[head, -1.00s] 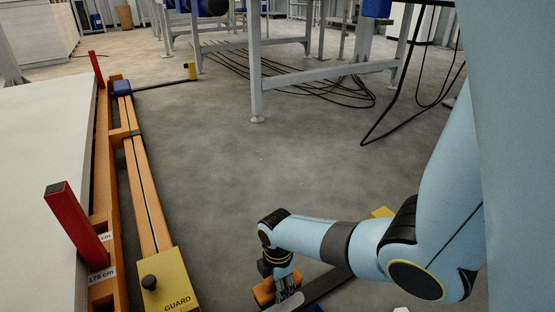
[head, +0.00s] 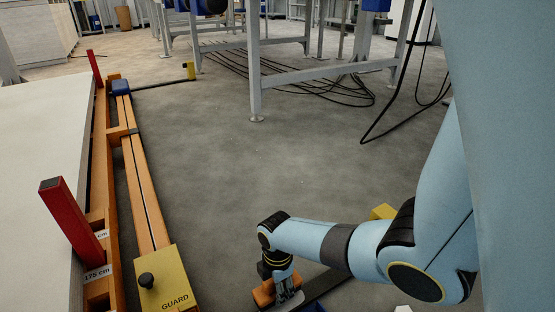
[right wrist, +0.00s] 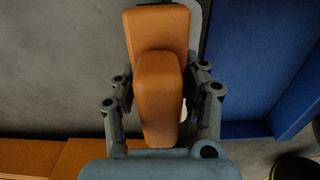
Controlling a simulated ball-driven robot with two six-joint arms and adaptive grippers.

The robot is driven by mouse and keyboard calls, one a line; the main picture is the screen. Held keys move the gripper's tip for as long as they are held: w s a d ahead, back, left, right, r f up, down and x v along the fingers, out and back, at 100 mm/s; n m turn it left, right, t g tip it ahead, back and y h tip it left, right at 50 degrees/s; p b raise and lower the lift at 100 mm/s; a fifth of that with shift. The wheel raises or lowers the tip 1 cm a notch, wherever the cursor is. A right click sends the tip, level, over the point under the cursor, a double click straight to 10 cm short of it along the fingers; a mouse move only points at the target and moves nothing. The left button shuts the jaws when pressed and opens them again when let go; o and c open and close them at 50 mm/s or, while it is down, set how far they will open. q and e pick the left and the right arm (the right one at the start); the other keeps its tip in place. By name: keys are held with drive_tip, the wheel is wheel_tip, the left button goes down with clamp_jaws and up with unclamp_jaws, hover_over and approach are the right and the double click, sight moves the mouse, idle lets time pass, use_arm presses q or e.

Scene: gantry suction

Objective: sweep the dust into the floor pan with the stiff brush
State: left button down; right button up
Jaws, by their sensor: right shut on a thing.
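The orange stiff brush (head: 263,292) is low at the bottom of the head view, just above or on the grey floor; I cannot tell which. My right gripper (head: 289,297) is shut on it. In the right wrist view the brush's orange body (right wrist: 160,30) lies between the fingers of my right gripper (right wrist: 160,85). Its bristles are hidden. Dust is barely visible, only faint pale specks (head: 257,153). My left gripper is out of view.
An orange rail (head: 145,190) with a yellow GUARD block (head: 162,283) and red posts (head: 70,220) runs along the left. Grey frame legs (head: 255,70) and black cables (head: 340,90) stand behind. A yellow thing (head: 383,212) is partly behind my arm. The middle floor is open.

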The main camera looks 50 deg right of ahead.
drive_tip(key=o, duration=0.5)
clamp_jaws()
drive_tip(key=shift+f, duration=0.1)
drive_tip(key=shift+f, duration=0.4)
drive_tip(key=shift+f, duration=0.1)
